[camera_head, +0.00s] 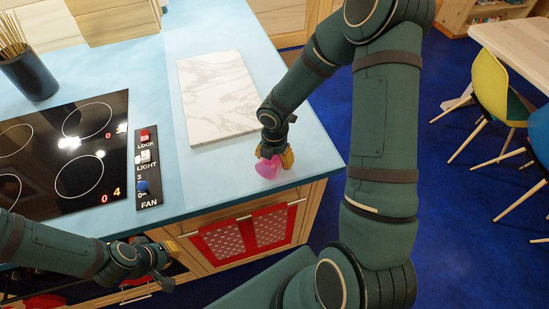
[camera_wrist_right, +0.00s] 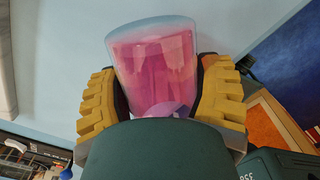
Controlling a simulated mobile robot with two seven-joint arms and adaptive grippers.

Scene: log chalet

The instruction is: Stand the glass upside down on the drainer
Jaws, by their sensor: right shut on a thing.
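The pink, see-through glass (camera_head: 266,168) is at the front right corner of the light blue counter. My right gripper (camera_head: 277,156) is shut on it. In the right wrist view the glass (camera_wrist_right: 152,62) sits between the two yellow finger pads, its wide pale end pointing away from the wrist. I cannot tell whether it touches the counter. My left gripper (camera_head: 170,262) hangs low in front of the counter, apart from the glass; its jaw opening is unclear. I cannot make out a drainer rack in either view.
A white marble board (camera_head: 217,97) lies on the counter behind the glass. A black hob (camera_head: 62,150) with a fan control panel (camera_head: 148,165) is to the left. A dark pot with sticks (camera_head: 30,75) stands at the far left. Blue floor and chairs (camera_head: 492,85) are to the right.

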